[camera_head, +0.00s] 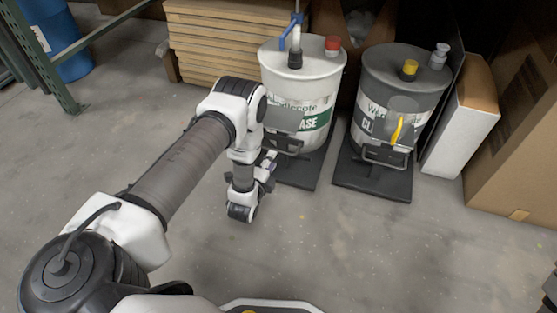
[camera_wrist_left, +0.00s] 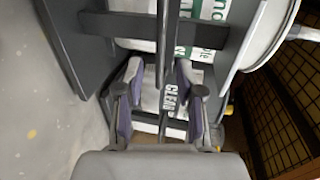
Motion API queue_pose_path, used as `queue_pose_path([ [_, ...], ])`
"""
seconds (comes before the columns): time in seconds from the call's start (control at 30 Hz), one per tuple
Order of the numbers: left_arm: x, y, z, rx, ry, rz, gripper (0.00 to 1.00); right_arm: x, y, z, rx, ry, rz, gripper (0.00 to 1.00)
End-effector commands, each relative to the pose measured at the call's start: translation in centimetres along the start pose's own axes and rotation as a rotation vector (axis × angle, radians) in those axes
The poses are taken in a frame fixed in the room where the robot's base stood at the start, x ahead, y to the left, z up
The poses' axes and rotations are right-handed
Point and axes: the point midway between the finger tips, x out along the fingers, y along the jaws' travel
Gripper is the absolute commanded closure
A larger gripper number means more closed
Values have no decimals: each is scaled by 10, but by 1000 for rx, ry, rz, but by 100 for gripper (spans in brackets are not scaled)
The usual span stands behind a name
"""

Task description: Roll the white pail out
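The white pail (camera_head: 305,78), with a green-banded label, stands upright on a black wheeled base (camera_head: 302,172) with a dark handle bar at its front. It also shows in the left wrist view (camera_wrist_left: 262,35), with the handle bar (camera_wrist_left: 164,48) in front of it. My left gripper (camera_head: 268,165) is low at the front of this base, by the handle. In the left wrist view its fingers (camera_wrist_left: 158,75) are apart, with the bar running between them. I cannot tell whether either finger touches the bar. My right gripper is not in view.
A grey pail (camera_head: 385,85) stands on its own black base (camera_head: 372,181) close on the right. Further right are cardboard boxes (camera_head: 462,115). Stacked boards (camera_head: 215,45) are behind on the left. The concrete floor in front (camera_head: 350,250) is clear.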

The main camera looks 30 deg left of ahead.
Motion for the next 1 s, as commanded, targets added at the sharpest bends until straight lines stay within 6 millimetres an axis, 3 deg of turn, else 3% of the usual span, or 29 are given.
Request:
queue_pose_path([
  [0.1,25,5,0,-1,-1,-4,63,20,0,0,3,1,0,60],
  [0.3,58,3,0,0,-1,-2,63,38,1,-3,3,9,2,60],
  [0.6,64,-1,0,0,0,0,63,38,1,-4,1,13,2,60],
  [0.67,64,-1,0,0,0,0,80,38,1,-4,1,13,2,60],
  [0.7,64,-1,0,0,0,1,95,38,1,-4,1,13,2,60],
  [0.73,64,-1,0,0,0,1,100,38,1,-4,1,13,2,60],
  [1.0,63,-1,0,0,0,1,100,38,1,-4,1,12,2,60],
])
